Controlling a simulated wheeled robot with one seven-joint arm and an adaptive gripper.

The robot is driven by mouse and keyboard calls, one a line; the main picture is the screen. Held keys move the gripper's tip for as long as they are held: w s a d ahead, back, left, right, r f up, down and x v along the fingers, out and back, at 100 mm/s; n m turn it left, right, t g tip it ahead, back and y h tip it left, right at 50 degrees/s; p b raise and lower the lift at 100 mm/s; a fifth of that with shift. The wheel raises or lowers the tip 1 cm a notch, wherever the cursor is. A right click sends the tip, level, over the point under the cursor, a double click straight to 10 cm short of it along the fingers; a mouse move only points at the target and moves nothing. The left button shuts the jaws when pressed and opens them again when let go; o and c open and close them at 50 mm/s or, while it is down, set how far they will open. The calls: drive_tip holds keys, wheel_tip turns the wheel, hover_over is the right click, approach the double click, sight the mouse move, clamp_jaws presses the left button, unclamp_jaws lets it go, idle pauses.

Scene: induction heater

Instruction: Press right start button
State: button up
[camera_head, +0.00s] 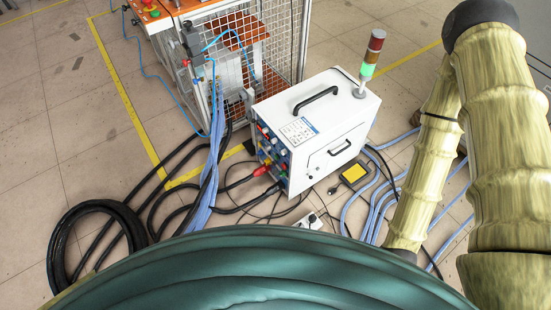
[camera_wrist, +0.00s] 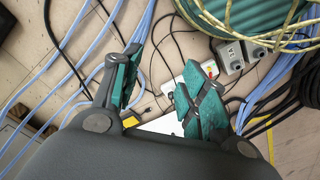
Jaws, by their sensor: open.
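The orange work surface (camera_head: 171,14) is at the top left of the head view, partly cut off by the frame edge. A green and red push-button unit (camera_head: 150,9) sits on it; which button is the right start button I cannot tell. The white heater cabinet (camera_head: 318,127) stands in the middle, with several coloured controls (camera_head: 272,152) on its left-facing front. My gripper (camera_wrist: 160,88) shows in the wrist view, its two teal-padded fingers apart with nothing held between them. It points down toward the floor and cables. The head view does not show my gripper.
A mesh cage (camera_head: 265,40) stands behind the cabinet. A signal tower (camera_head: 370,62) rises from the cabinet, its green section lit. Black hoses (camera_head: 100,205) and blue cables (camera_head: 205,180) cover the floor. A yellow-edged pedal (camera_head: 354,174) lies right of the cabinet.

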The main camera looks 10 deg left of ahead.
clamp_jaws()
idle(1.4)
